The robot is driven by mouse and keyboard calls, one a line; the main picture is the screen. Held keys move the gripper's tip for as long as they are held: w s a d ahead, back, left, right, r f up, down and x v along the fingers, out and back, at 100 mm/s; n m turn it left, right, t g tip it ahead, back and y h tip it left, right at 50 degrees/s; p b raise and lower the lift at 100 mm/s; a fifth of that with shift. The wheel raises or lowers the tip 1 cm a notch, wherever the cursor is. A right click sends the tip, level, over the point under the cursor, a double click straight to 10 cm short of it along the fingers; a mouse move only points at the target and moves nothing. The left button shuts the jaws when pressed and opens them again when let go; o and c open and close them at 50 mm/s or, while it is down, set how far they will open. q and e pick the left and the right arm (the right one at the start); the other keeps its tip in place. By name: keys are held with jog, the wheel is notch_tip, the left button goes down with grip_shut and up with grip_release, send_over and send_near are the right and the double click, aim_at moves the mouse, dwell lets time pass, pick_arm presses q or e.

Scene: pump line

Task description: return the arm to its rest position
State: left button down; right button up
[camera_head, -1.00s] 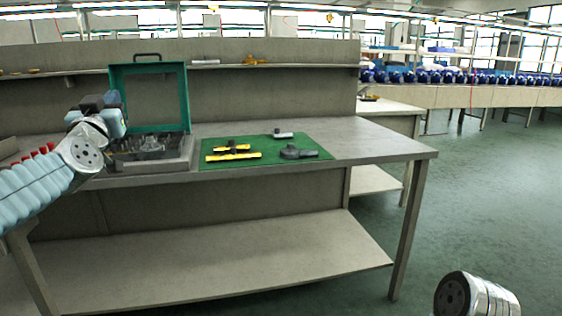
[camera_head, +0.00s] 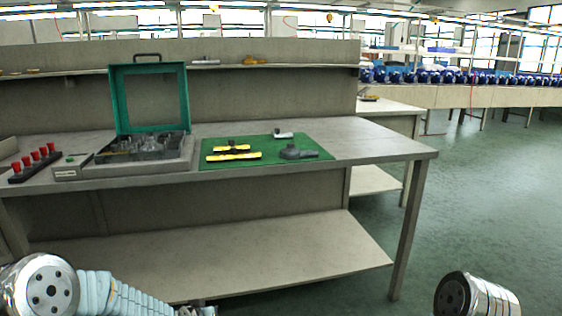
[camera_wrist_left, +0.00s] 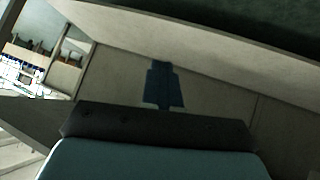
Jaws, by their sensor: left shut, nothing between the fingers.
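My left arm comes in at the bottom left of the head view, in front of the bench and below its top. Its gripper is not clearly visible there. In the left wrist view my left gripper (camera_wrist_left: 163,66) shows as dark blue fingers together, with nothing between them, beyond the dark edge of its mount. A pale bench surface lies behind the fingers. Only a silver joint of my right arm shows at the bottom right of the head view; the right gripper is out of sight.
The bench (camera_head: 375,145) holds a rack of red-topped pieces (camera_head: 35,160), an open teal-lidded case (camera_head: 150,100) and a green mat (camera_head: 225,163) with several tools. A lower shelf (camera_head: 230,255) juts toward me. Floor (camera_head: 480,215) is clear at right.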

pick_arm(q)
jog(key=s+d+f+g, duration=0.2)
jog(key=s+f, duration=0.4)
jog(key=s, duration=0.3)
jog(key=s+d+f+g+h, duration=0.1)
jog(key=s+d+f+g, duration=0.2)
jog(key=s+f, duration=0.3)
jog(key=s+d+f+n+g+h, duration=0.1)
jog(key=s+d+f+g, duration=0.2)
jog(key=s+f, duration=0.4)
jog(key=s, duration=0.6)
jog(key=shift+s+g, duration=0.4)
